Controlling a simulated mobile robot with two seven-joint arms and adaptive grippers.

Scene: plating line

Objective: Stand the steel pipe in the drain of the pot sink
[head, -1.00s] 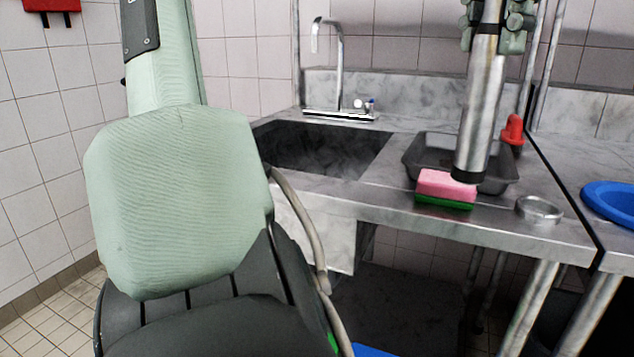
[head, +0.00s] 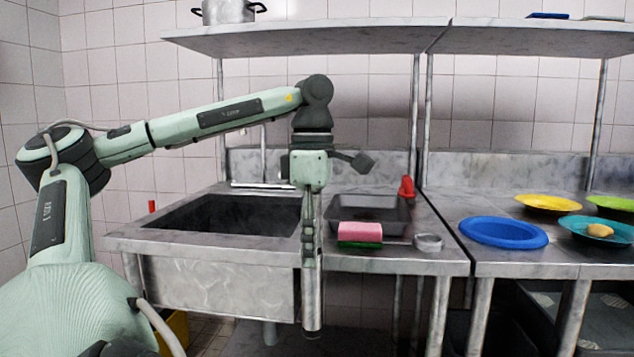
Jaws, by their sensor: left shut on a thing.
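The steel pipe (head: 312,300) hangs upright below my left gripper (head: 309,248), which is shut on its upper part. In the picture the pipe crosses the front edge of the counter, and its dark lower end shows below the counter top. The pot sink (head: 220,287) is just left of the pipe, with a dark, deep basin. The drain in its floor cannot be seen from here. My right gripper is not in view.
A pink and green sponge (head: 360,233), a grey tray (head: 396,215), a metal ring (head: 428,242) and a red object (head: 406,187) are right of the sink. A blue plate (head: 503,231) lies farther right. A shelf (head: 330,38) with a pot (head: 228,11) hangs above.

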